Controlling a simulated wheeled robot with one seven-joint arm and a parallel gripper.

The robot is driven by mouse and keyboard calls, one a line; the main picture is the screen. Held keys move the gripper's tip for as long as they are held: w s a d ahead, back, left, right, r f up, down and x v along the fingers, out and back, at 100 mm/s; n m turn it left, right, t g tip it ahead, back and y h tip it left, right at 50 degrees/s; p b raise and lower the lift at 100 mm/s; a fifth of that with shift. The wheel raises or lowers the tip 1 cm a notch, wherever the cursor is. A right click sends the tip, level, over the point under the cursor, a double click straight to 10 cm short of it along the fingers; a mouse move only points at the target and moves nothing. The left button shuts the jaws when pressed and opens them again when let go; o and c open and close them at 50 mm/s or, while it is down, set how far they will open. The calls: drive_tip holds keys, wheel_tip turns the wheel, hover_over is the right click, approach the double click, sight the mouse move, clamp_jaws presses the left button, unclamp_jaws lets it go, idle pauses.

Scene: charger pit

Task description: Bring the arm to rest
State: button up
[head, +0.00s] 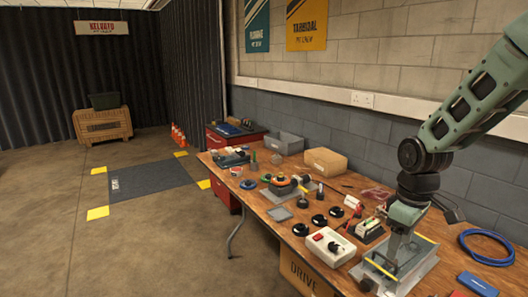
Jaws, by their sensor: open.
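My arm (475,105) comes in from the upper right and bends down over the near right part of the workbench. My gripper (398,250) points down above a grey metal tray or plate (422,277) with yellow edging on the bench top. Its fingers are open. I see nothing clearly held between them. The fingertips are small here, and I cannot tell whether they touch the plate.
The wooden workbench (262,205) holds a white box with a red button (330,247), black discs (300,229), a cardboard box (326,161), a grey bin (284,143) and a blue cable coil (487,246). Open floor (130,250) lies left, with a dark mat (150,182).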

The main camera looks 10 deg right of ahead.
drive_tip(key=s+a+r, duration=0.1)
drive_tip(key=s+a, duration=0.2)
drive_tip(key=a, duration=0.3)
drive_tip(key=s+a+r+n, duration=0.1)
drive_tip(key=s+a, duration=0.1)
drive_tip(key=a, duration=0.4)
drive_tip(key=s+a+r, duration=0.1)
drive_tip(key=s+a, duration=0.2)
drive_tip(key=a, duration=0.3)
drive_tip(key=s+a+r+n, duration=0.1)
drive_tip(key=s+a, duration=0.6)
drive_tip(key=s, duration=0.4)
drive_tip(key=shift+r+y, duration=0.25)
drive_tip(key=shift+y, duration=0.05)
